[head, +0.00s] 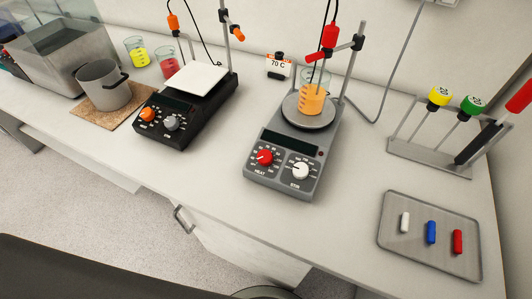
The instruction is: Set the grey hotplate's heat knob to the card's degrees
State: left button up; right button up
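The grey hotplate (285,160) stands in the middle of the bench. Its red heat knob (265,157) is on the left of the front panel, marked HEAT, with a ring of small numbers too small to read. A white stir knob (300,170) is to its right, marked STIR. The display (290,142) above them looks dark. A card (279,66) behind the hotplate reads 70 C. A beaker of orange liquid (311,99) sits on the round plate, with a red-clamped probe (328,38) above it. Neither of my grippers is in view.
A black hotplate (185,105) with an orange knob stands to the left, beside a metal pot (103,86) on a cork mat. Yellow and red beakers stand behind. A tray (394,245) with three stir bars and a rack (430,154) are at right. The front bench strip is clear.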

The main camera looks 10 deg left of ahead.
aim_at(265, 158)
jog(key=z, duration=1.7)
jog(key=k, duration=1.4)
jog(key=u, duration=0.7)
jog(key=i, duration=0.5)
jog(key=u, duration=0.05)
